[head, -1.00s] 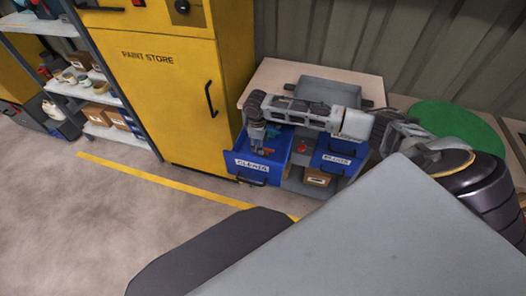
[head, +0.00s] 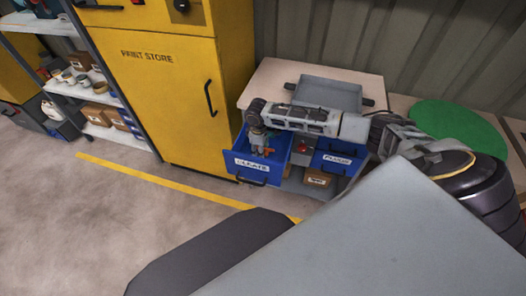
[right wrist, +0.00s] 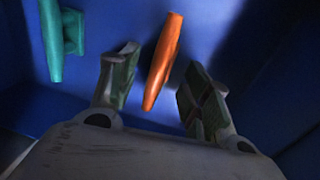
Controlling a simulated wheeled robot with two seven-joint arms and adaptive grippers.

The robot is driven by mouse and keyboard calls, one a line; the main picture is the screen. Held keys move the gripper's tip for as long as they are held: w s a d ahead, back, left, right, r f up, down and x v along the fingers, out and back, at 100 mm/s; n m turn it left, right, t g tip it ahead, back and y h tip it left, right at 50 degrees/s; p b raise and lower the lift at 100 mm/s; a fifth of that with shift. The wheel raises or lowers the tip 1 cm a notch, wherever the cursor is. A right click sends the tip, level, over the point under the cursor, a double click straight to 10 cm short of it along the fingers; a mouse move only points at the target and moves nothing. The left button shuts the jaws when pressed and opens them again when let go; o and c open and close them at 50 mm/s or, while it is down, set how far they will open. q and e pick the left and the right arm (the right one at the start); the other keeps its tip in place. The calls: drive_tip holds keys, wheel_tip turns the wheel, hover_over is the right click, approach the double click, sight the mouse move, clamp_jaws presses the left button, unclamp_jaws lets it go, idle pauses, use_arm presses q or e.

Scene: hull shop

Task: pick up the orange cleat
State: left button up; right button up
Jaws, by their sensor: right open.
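The orange cleat (right wrist: 163,62) lies in the open blue drawer (head: 247,171) labelled for cleats. In the right wrist view it stands between the two fingers of my right gripper (right wrist: 160,88), with a gap on each side. My right gripper (head: 259,149) is open and points down into the drawer. In the head view the cleat shows only as a small orange patch beside the gripper. A teal cleat (right wrist: 62,45) lies to the left of the fingers in the right wrist view. My left gripper is not in view.
The drawer walls (right wrist: 295,75) stand close around the gripper. A grey tray (head: 328,92) sits on the bench top (head: 271,79). A shut blue drawer (head: 338,161) is to the right. The yellow paint store cabinet (head: 165,95) stands close on the left.

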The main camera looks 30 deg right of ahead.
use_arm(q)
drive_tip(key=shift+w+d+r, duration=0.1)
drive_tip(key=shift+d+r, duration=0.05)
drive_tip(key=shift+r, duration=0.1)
use_arm(e)
drive_tip(key=shift+f, duration=0.45)
clamp_jaws()
drive_tip(key=shift+r, duration=0.15)
